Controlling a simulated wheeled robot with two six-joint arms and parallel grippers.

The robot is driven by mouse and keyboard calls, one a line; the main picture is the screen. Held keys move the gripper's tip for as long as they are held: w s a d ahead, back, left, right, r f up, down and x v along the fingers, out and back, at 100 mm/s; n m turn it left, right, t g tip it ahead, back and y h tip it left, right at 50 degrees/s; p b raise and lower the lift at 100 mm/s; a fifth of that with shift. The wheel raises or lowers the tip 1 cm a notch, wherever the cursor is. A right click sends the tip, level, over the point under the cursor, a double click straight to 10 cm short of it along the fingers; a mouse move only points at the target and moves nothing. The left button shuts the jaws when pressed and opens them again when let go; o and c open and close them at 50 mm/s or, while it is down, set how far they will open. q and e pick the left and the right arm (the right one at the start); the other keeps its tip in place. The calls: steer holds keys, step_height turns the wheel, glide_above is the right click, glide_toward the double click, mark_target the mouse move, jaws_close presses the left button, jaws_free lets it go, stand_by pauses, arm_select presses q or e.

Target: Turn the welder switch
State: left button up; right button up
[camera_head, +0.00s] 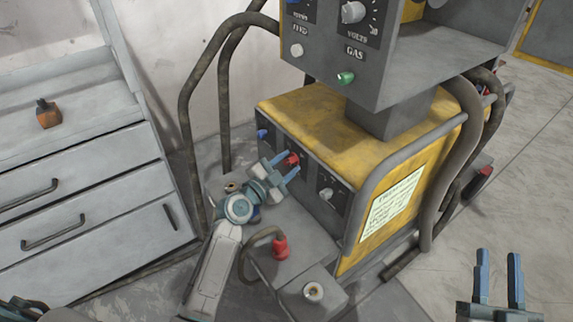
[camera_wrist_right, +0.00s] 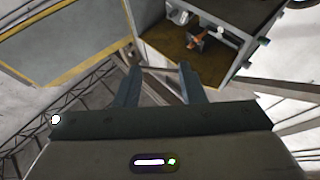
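The yellow and grey welder (camera_head: 330,120) stands in the middle of the head view. Its lower front panel carries a red switch (camera_head: 292,158), a blue knob (camera_head: 262,134) to the left and a light grey knob (camera_head: 326,194) to the right. My left gripper (camera_head: 290,163) is at this panel, its fingers spread with the red switch between or just behind the tips. I cannot tell whether they touch it. My right gripper (camera_head: 498,262) is open and empty, low at the right, away from the welder. Its fingers also show in the right wrist view (camera_wrist_right: 159,80).
The upper control box (camera_head: 400,70) overhangs the panel, with a green knob (camera_head: 345,78). Bent pipe rails and a red-capped hose (camera_head: 281,246) stand near my left arm. A grey drawer cabinet (camera_head: 85,190) is at left.

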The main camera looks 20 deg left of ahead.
arm_select(q)
jaws_close()
